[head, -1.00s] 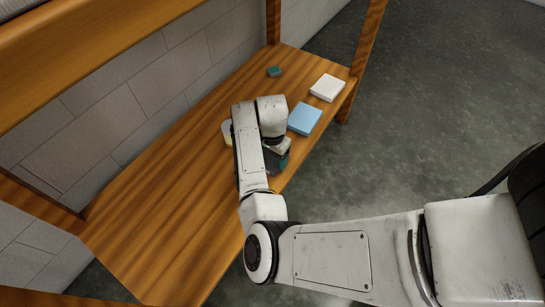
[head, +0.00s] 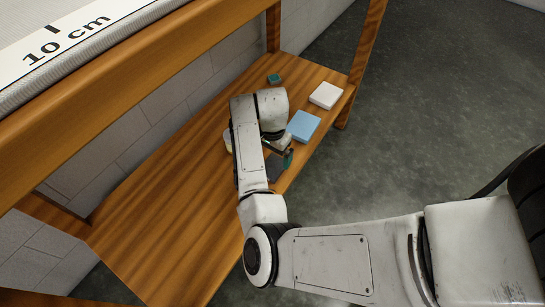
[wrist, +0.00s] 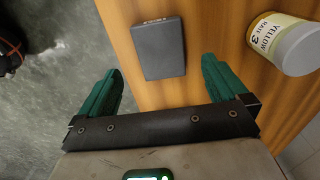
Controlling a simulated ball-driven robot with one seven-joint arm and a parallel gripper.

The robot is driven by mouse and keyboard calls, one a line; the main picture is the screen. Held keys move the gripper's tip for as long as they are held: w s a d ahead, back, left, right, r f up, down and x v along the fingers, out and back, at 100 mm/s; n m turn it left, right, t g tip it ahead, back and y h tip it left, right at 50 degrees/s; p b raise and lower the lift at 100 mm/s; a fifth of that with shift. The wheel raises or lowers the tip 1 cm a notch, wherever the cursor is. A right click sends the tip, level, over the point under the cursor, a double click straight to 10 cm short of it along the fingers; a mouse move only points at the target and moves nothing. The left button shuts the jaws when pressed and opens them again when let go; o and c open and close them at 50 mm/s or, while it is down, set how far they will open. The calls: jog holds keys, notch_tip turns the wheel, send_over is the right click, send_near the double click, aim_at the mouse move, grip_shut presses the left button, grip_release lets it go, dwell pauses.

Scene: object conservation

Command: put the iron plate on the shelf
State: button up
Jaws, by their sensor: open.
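A dark grey rectangular plate, apparently the iron plate (wrist: 160,48), lies flat on the wooden board (wrist: 120,14). It shows in the wrist view beyond the fingertips, between the lines of the fingers and apart from them. In the head view the plate (head: 275,170) is partly hidden by my arm, near the board's right edge. My gripper (wrist: 160,76) has two green fingers spread wide with nothing between them. In the head view my gripper (head: 284,156) is mostly hidden by its own wrist. An upper shelf (head: 150,75) with a wooden edge and grey top runs above the board.
A blue block (head: 303,126), a white block (head: 326,95) and a small teal block (head: 274,79) lie farther along the board. The board's near left part is clear.

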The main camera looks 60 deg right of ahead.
notch_tip(320, 180, up, 6)
jog(key=p, duration=0.2)
jog(key=s+d+r+n+t+h, duration=0.1)
jog(key=s+d+r+n+h, duration=0.2)
jog(key=s+d+n, duration=0.3)
jog(key=s+a+f+n+y, duration=0.1)
jog(key=s+a+n, duration=0.4)
jog(key=s+a, duration=0.2)
jog(key=s+a+f+n+y, duration=0.1)
jog(key=s+a+n, duration=0.5)
jog(key=a, duration=0.6)
jog(key=shift+s+a+f+y, duration=0.15)
jog(key=shift+s+f+y, duration=0.25)
jog(key=shift+f, duration=0.4)
